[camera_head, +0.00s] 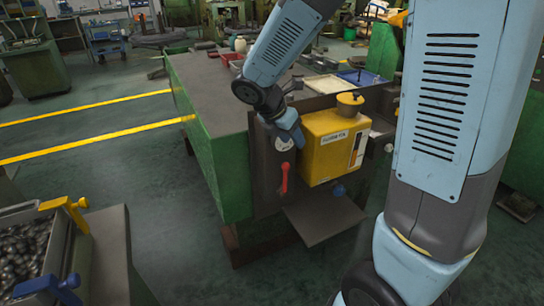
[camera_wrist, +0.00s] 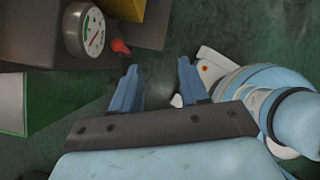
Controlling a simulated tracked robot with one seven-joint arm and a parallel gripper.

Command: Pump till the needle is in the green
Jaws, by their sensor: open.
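A yellow pump box (camera_head: 335,145) with a round yellow cap is mounted on the side of a green machine. A round white gauge (camera_head: 284,144) sits left of it; it also shows in the wrist view (camera_wrist: 94,30), with green and red marks on its dial. My gripper (camera_head: 292,130) is in front of the panel near the gauge. Its blue fingers (camera_wrist: 157,70) are open and empty, apart from the lever.
A grey plate (camera_head: 326,218) juts out below the pump box, with a blue knob (camera_head: 338,190) above it. The green machine's flat top (camera_head: 205,85) carries trays at the back. A bin of dark parts (camera_head: 25,245) stands at the lower left. Floor between is clear.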

